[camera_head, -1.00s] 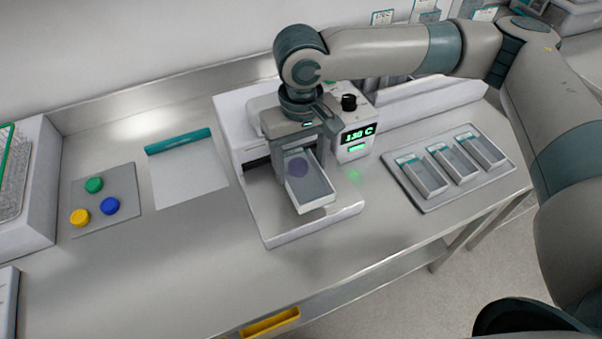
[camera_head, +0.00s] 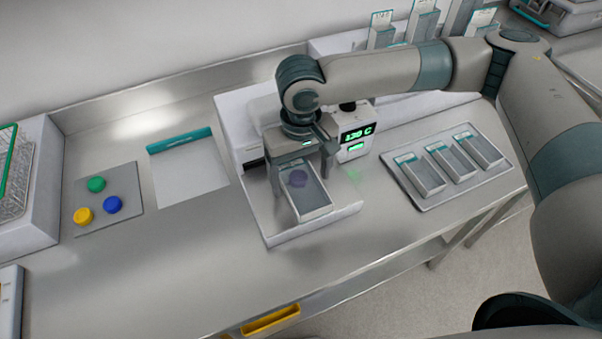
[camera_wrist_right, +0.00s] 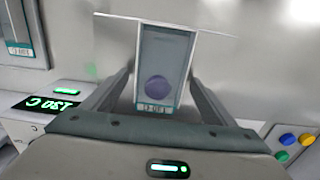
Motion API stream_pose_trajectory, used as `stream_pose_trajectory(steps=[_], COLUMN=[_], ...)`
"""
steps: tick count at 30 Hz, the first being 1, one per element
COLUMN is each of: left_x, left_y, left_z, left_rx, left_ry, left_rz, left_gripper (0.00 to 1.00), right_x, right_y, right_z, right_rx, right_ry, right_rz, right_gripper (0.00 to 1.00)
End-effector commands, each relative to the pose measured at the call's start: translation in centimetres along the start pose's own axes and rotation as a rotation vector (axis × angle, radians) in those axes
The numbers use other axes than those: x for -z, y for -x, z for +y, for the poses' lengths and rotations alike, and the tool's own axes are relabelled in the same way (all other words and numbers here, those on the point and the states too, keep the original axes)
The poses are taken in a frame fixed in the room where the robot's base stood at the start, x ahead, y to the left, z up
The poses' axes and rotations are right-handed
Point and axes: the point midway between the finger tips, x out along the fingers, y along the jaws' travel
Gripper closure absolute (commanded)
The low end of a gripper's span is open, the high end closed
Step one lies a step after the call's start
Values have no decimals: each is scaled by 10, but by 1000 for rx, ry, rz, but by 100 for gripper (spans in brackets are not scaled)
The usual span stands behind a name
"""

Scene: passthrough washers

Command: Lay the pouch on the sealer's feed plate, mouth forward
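The pouch (camera_head: 311,200), a clear, pale-edged packet with a round purple item inside, lies on the sealer's feed plate (camera_head: 279,230). It also shows in the right wrist view (camera_wrist_right: 165,58), with a printed teal strip at the end nearer my gripper. I cannot tell which end is the mouth. The sealer (camera_head: 238,128) is a white box with a green 130 C display. My right gripper (camera_head: 303,175) is over the pouch's sealer-side end. Its fingers stand either side of the pouch, apart, with narrow gaps visible in the wrist view (camera_wrist_right: 162,78). My left gripper is out of view.
A tray (camera_head: 440,203) with several filled pouches is on the right. A teal-edged sheet (camera_head: 190,175) and a grey mat (camera_head: 108,222) with yellow, blue and green caps are left. A white rack (camera_head: 45,165) stands far left. The counter's front middle is clear.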

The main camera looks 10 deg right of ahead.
Motion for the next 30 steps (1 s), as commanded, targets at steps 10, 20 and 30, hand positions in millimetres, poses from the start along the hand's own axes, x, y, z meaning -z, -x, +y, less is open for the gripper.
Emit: stream_pose_trajectory(steps=[10, 20, 30], left_x=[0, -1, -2], left_y=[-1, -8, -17], left_z=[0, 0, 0], left_rx=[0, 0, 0], left_ry=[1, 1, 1], left_rz=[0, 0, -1], left_gripper=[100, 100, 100], right_x=[0, 1, 0], right_y=[2, 37, 96], right_z=[0, 0, 0], right_rx=[0, 1, 1], right_ry=[0, 0, 0], right_rz=[1, 4, 3], right_gripper=[21, 21, 21])
